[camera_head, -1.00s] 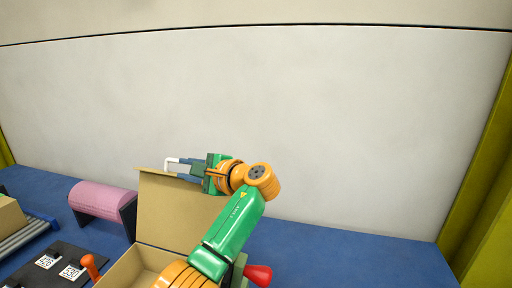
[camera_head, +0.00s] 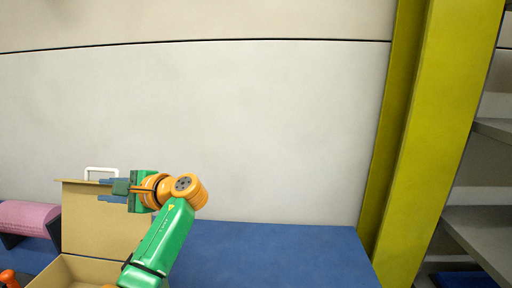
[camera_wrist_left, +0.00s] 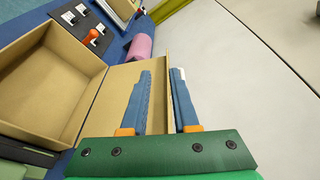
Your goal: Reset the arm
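My left gripper (camera_head: 108,188) is at the end of my green and orange arm (camera_head: 160,240) in the head view. It points left, level with the upper edge of the raised flap of a brown box (camera_head: 100,222). In the left wrist view, the two blue fingers (camera_wrist_left: 161,73) stand apart, and the flap's edge (camera_wrist_left: 167,60) shows between them. I cannot tell whether the fingers touch the flap. Nothing is gripped. My right gripper is in neither view.
A white handle (camera_head: 102,172) shows behind the gripper. A pink roll (camera_head: 28,217) lies left of the box. An orange knob (camera_head: 8,279) is at lower left. A yellow column (camera_head: 430,140) and grey shelves (camera_head: 485,235) stand at right. The blue surface (camera_head: 270,255) right of my arm is clear.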

